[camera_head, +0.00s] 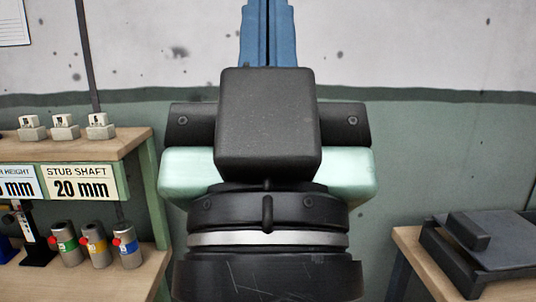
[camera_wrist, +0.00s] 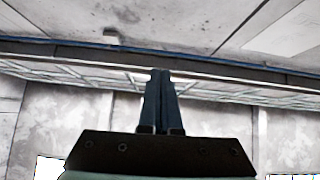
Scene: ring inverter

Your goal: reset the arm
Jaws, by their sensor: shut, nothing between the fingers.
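My gripper (camera_head: 268,35) is raised in the middle of the head view, with its blue fingers pointing up in front of the wall. The two fingers lie together with nothing between them. The black wrist housing below hides much of the middle of the view. In the wrist view my gripper (camera_wrist: 161,76) shows as two dark blue fingers side by side, shut and empty, against the upper wall and ceiling. The fingers touch nothing in either view.
A wooden bench (camera_head: 139,141) at left holds several small marked blocks. A "STUB SHAFT 20 mm" sign (camera_head: 79,184) hangs on its front. Several grey cylinders with coloured bands, including a blue-banded one (camera_head: 126,246), stand below. A dark device (camera_head: 490,243) lies on a table at right.

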